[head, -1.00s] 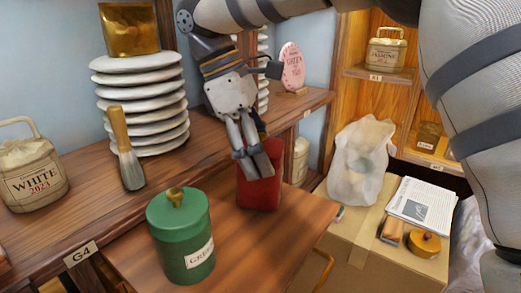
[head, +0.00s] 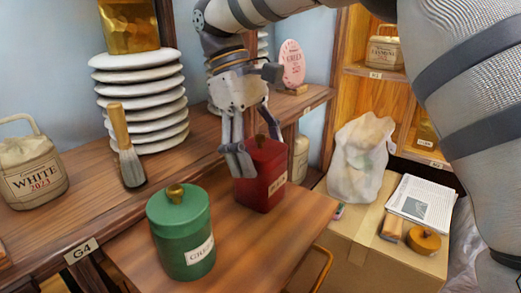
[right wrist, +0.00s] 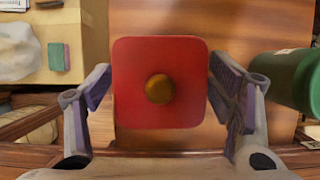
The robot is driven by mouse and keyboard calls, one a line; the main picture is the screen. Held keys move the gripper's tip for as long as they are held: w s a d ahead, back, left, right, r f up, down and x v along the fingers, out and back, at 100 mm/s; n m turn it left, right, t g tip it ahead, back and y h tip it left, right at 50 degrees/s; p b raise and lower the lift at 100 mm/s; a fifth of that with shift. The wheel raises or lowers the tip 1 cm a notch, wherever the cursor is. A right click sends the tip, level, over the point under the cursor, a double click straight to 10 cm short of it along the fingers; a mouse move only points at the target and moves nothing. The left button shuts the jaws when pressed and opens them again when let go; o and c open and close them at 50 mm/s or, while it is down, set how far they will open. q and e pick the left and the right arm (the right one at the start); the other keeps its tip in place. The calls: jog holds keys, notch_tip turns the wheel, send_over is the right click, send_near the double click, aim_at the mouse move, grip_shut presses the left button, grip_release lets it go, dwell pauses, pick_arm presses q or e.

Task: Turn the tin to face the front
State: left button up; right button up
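The red square tin (head: 250,190) stands upright on the wooden tabletop, with a brass knob on its lid. Its pale label (head: 277,185) shows on the face toward the right of the head view; the writing is too small to read. My right gripper (head: 256,148) is above it, pointing down, with its fingers on either side of the lid. In the right wrist view the red lid (right wrist: 135,60) lies between the spread fingers, with narrow gaps at both sides. A green round tin (head: 180,235) with a label reading GREEN stands in front to the left. My left gripper is not in view.
A cardboard box (head: 350,235) with a plastic bag (head: 360,160) and newspaper (head: 422,203) is at right. Bare tabletop lies between the tins.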

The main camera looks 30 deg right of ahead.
jog(key=v, duration=0.7)
jog(key=shift+f, duration=0.1)
jog(key=shift+w+r, duration=0.1)
jog(key=shift+r, duration=0.2)
